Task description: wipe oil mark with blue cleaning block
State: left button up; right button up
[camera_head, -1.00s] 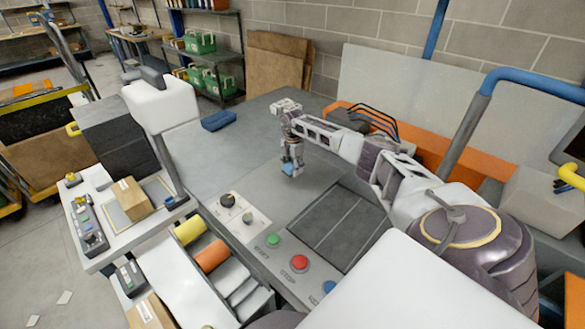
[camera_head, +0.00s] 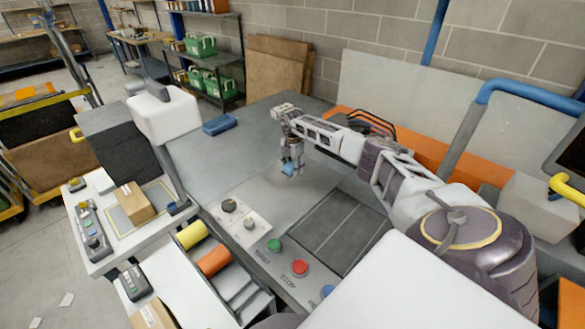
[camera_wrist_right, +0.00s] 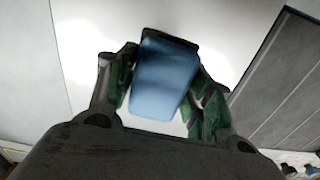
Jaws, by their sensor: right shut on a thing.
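The blue cleaning block (camera_head: 288,169) is in my right gripper (camera_head: 292,172), over the grey worktop (camera_head: 255,160) near the middle of the head view. In the right wrist view the block (camera_wrist_right: 163,82) sits between the two dark green-padded fingers of the right gripper (camera_wrist_right: 165,95). The fingers are shut on its sides. The head view does not show clearly whether the block touches the worktop. I cannot make out the oil mark; the block and gripper hide part of the surface. My left gripper is not in view.
A second blue object (camera_head: 220,124) lies at the worktop's left edge. Dark recessed panels (camera_head: 340,232) are in front of the gripper. The worktop behind the gripper is clear.

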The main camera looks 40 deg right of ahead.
jog(key=shift+r+p, duration=0.8)
jog(key=shift+r, duration=0.35)
